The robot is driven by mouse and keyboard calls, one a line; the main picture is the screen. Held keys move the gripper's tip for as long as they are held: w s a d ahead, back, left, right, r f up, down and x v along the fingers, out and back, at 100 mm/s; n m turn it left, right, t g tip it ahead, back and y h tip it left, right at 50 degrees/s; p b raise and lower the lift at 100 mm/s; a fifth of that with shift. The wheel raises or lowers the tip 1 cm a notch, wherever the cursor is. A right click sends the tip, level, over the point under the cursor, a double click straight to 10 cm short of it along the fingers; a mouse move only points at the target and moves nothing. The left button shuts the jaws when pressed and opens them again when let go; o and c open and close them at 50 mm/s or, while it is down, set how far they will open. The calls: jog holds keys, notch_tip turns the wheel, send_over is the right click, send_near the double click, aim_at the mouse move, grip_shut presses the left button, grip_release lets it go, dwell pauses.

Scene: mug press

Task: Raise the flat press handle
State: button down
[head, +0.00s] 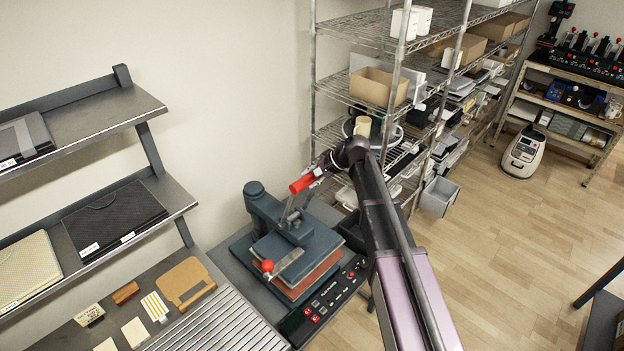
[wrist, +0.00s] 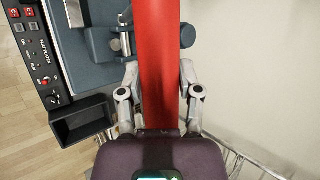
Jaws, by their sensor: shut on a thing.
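The flat press (head: 265,208) is a blue-grey machine with an upper plate over a reddish-brown layer. Its red flat press handle (head: 301,184) sits above the plate on metal lever arms. In the wrist view the handle (wrist: 160,45) is a wide red bar running up the middle. My gripper (head: 318,176) reaches in from the right and is shut on the handle. In the wrist view my gripper (wrist: 160,92) has one grey finger on each side of the red bar. The handle's near end is hidden by my gripper's body.
A control panel (head: 318,308) with red buttons runs along the press's right side; a dark open bin (wrist: 82,122) is beside it. A wire shelf (head: 350,92) stands close behind my arm. A slatted rack (head: 215,325) lies left of the press. Open floor is at right.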

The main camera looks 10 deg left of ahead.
jog(key=shift+c, duration=1.4)
grip_release()
jog(key=shift+w+a+r, duration=0.15)
jog(key=shift+a+r, duration=0.05)
jog(key=shift+d+f, duration=0.1)
jog(key=w+d+g+p, duration=0.1)
jog(key=w+d, duration=0.6)
jog(key=d, duration=0.2)
jog(key=s+d+f+n+h+b, duration=0.1)
jog(key=s+d+f+h+b, duration=0.2)
jog(key=s+d+f+b, duration=0.3)
jog(key=s+d+f+n+h+b, duration=0.2)
jog(key=s+d+f+b, duration=0.5)
jog(key=s+f, duration=0.4)
jog(key=s+d+f+n+h+b, duration=0.2)
jog(key=s+d+f+h+b, duration=0.2)
jog(key=s+d+f+b, duration=0.3)
jog(key=s+f+b, duration=0.1)
jog(key=s, duration=0.4)
jog(key=shift+f+t, duration=0.3)
jog(key=shift+f, duration=0.1)
